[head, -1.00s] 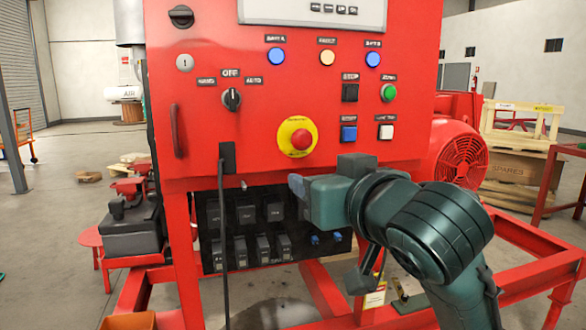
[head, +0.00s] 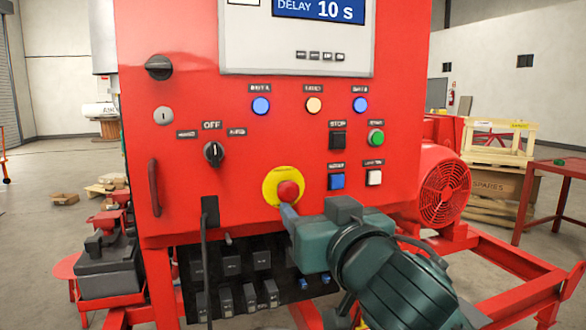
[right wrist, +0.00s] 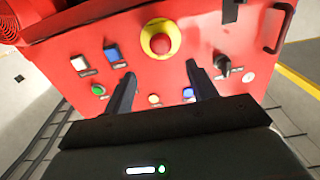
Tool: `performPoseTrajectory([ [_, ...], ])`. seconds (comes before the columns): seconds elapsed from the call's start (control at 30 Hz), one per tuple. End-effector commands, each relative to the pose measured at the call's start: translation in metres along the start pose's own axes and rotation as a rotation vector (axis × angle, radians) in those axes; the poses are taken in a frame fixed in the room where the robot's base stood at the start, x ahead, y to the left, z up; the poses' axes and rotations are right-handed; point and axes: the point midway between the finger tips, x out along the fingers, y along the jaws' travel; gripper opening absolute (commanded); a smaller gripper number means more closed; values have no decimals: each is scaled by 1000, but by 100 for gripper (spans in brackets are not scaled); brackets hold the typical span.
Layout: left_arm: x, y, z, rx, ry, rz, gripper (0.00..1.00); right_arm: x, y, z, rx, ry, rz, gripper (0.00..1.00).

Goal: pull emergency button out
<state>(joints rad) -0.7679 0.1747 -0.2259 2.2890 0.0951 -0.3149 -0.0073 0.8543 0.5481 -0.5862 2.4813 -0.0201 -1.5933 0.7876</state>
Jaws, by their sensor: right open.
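The emergency button is a red mushroom head (head: 289,191) on a round yellow plate (head: 270,185), low in the middle of the red control panel (head: 240,130). In the right wrist view the red button (right wrist: 161,44) shows unobstructed, beyond and between the fingertips. My right gripper (head: 288,212) is just below the button in the head view, with a fingertip close to its lower edge; I cannot tell whether it touches. In the right wrist view my right gripper (right wrist: 160,70) is open with nothing between its fingers. My left gripper is not in view.
A selector knob (head: 214,153), a blue button (head: 337,181), a white button (head: 374,177) and a green button (head: 376,138) surround the emergency button. A handle (head: 154,188) is at the panel's left edge. A black cable (head: 205,260) hangs below the panel.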

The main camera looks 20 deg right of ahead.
Motion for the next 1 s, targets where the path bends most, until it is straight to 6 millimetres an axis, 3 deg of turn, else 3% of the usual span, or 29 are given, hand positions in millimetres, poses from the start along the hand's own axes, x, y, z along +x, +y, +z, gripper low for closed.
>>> performPoseTrajectory([
  [0.03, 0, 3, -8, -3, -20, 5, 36, 3, 0, -6, -3, -6, 2, 57],
  [0.27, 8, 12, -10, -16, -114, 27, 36, 10, -1, -4, -12, -8, -10, 57],
  [0.4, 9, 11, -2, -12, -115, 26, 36, 42, -1, 2, -11, -1, -7, 57],
  [0.63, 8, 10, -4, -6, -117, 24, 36, 77, -2, 2, -11, -2, -10, 57],
  [1.0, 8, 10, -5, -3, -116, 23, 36, 88, -3, 3, -9, -1, -11, 57],
])
